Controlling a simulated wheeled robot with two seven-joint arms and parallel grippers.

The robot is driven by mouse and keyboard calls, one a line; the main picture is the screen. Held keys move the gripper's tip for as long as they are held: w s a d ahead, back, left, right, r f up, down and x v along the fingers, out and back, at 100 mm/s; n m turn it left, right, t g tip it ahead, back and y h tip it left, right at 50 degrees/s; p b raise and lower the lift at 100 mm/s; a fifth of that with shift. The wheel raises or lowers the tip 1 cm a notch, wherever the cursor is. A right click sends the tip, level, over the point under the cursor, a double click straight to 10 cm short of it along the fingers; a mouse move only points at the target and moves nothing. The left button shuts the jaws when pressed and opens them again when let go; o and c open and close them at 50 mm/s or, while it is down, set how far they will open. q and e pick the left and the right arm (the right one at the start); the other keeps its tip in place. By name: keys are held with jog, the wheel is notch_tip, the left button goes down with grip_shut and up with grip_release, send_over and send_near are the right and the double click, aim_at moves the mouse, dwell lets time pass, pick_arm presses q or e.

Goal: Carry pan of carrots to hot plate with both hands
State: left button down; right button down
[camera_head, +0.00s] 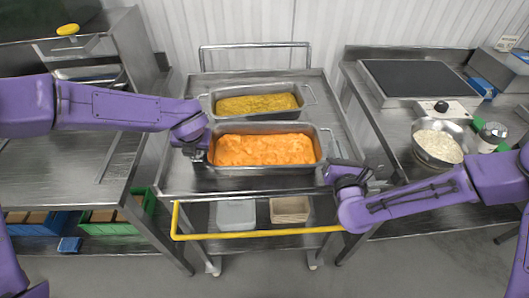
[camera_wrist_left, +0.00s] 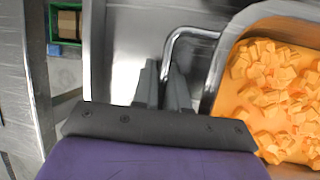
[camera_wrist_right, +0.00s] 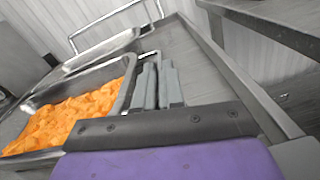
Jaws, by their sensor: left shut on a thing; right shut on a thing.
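The pan of carrots (camera_head: 325,143) is a rectangular metal pan filled with orange pieces, on the front part of the metal cart (camera_head: 185,183). My left gripper (camera_head: 197,149) is at the pan's left end; in the left wrist view its fingers (camera_wrist_left: 165,88) are shut on the wire handle (camera_wrist_left: 190,32). My right gripper (camera_head: 332,172) is at the pan's right end; in the right wrist view its fingers (camera_wrist_right: 158,85) are shut at the right handle (camera_wrist_right: 150,54). The hot plate (camera_head: 415,78) is a dark flat slab on the right-hand counter. Whether the pan touches the cart top is unclear.
A second pan (camera_head: 312,97) with yellow food stands behind the carrots. A bowl of rice (camera_head: 438,146) and a metal container (camera_head: 491,137) are on the right counter (camera_head: 392,128). A yellow rail (camera_head: 260,237) runs along the cart's front. A gap separates cart and counter.

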pick_arm(q)
jog(key=shift+r, duration=0.2)
pick_arm(e)
jog(key=shift+r, duration=0.15)
dwell(0.6)
